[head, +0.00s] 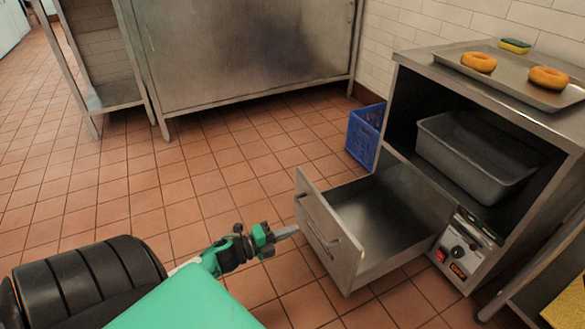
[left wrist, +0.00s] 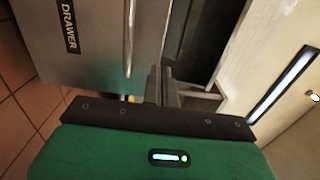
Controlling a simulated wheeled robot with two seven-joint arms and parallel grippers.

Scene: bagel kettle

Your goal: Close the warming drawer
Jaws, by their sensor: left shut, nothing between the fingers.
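The warming drawer (head: 375,225) is pulled well out of the lower part of a steel cabinet (head: 535,120), and its inside looks empty. Its front panel (head: 315,235) carries a bar handle (head: 330,235). The left wrist view shows the panel (left wrist: 95,60) close up, with a DRAWER label and the handle (left wrist: 130,40). My left gripper (head: 288,232) is shut and empty, just to the left of the drawer front. In the left wrist view its fingertips (left wrist: 161,78) are beside the handle; I cannot tell whether they touch the panel. My right gripper is not in view.
A grey tub (head: 475,160) sits on the shelf above the drawer. A tray (head: 510,80) with two bagels and a sponge (head: 515,46) are on top. A control panel (head: 460,250) is right of the drawer. A blue crate (head: 363,135) stands behind.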

